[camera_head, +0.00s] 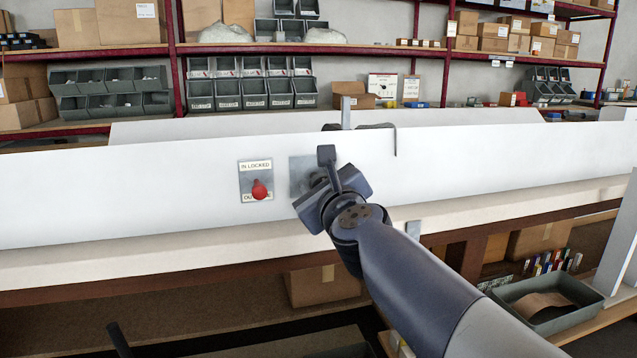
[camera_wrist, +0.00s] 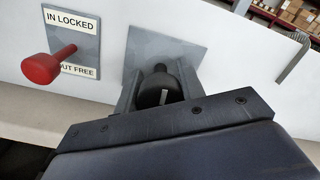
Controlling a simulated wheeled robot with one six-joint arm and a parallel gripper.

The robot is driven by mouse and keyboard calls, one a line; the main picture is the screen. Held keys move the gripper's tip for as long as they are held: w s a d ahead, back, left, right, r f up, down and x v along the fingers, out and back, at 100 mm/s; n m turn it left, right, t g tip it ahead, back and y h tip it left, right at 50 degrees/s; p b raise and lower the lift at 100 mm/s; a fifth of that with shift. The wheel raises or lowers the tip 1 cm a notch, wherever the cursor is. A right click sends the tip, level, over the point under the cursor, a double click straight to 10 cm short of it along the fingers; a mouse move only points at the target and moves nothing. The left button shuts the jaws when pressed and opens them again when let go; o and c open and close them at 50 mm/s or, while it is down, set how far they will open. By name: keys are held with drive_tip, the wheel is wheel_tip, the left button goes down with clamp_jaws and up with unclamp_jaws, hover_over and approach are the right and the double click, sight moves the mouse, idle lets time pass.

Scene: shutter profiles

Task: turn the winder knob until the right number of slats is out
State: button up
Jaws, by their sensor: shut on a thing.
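The winder knob (camera_wrist: 152,95) is black with a white mark that points nearly upright in the wrist view. It sits on a grey square plate (camera_wrist: 170,48) on a white panel (camera_head: 90,195). My gripper (camera_wrist: 160,88) is shut on the knob, one finger on each side. In the head view my gripper (camera_head: 318,185) covers the knob. Left of it, a red lock knob (camera_wrist: 41,68) stands out on a stem from a plate (camera_wrist: 72,20) reading IN LOCKED and OUT FREE. I cannot make out separate slats or count them.
A dark bracket (camera_head: 375,126) lies over the panel's top edge, with a thin strip hanging down the front. A grey upright (camera_head: 346,112) stands behind it. Shelves with bins (camera_head: 240,93) and cartons are at the back. A grey tray (camera_head: 551,301) is at lower right.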

idle(0.4)
drive_tip(key=o, duration=1)
drive_tip(key=shift+c, duration=0.2)
